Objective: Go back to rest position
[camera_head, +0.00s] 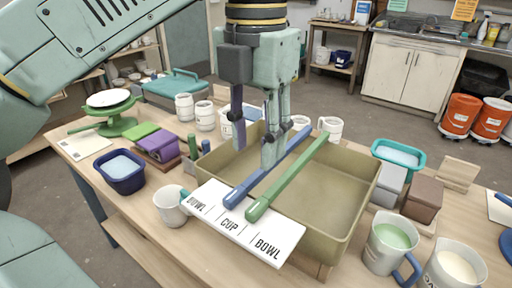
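My gripper (254,154) points down over the tan basin (350,222) near the middle of the view. Its two fingers are apart, with nothing seen between them. Its wrist and arm reach in from the upper left. A blue rod (265,169) and a green rod (290,176) lie side by side across the basin, their front ends over a white label board (236,230) marked BOWL, CUP, BOWL. The fingertips are close to the blue rod; I cannot tell whether they touch it.
A white mug (172,207) stands left of the label board. A dark blue tub (121,172) and green turntable (115,122) are at left. Glaze pitchers (388,245), a teal tub (398,156) and blocks (422,198) crowd the right. Several white cups (205,116) stand behind the basin.

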